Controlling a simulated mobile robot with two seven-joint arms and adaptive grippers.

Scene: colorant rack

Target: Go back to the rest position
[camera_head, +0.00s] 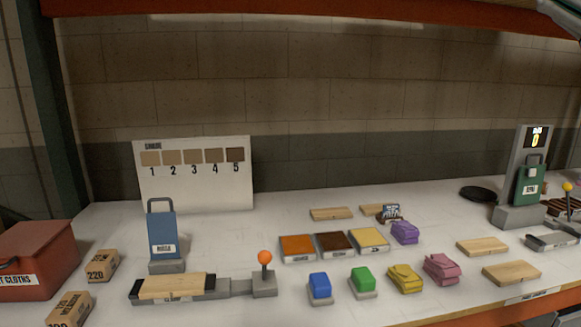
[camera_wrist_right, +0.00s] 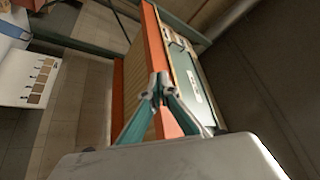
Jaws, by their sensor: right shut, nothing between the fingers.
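My right gripper (camera_wrist_right: 160,88) shows in the right wrist view with its fingertips together and nothing between them. It is raised away from the work table, with an orange beam (camera_wrist_right: 165,65) behind its fingers. In the head view, only a blurred part at the top right corner may belong to my right arm. My left gripper is not in view. The white work table (camera_head: 230,290) carries an orange pad (camera_head: 297,246), a dark brown pad (camera_head: 334,242) and a yellow pad (camera_head: 368,239). No gripper is near them.
A shade card (camera_head: 195,190) stands at the back left, beside a blue device (camera_head: 162,236). A clamp with an orange knob (camera_head: 264,259) holds a board (camera_head: 176,286). A red box (camera_head: 35,260) is at the left edge. A green device (camera_head: 528,185) stands at the right.

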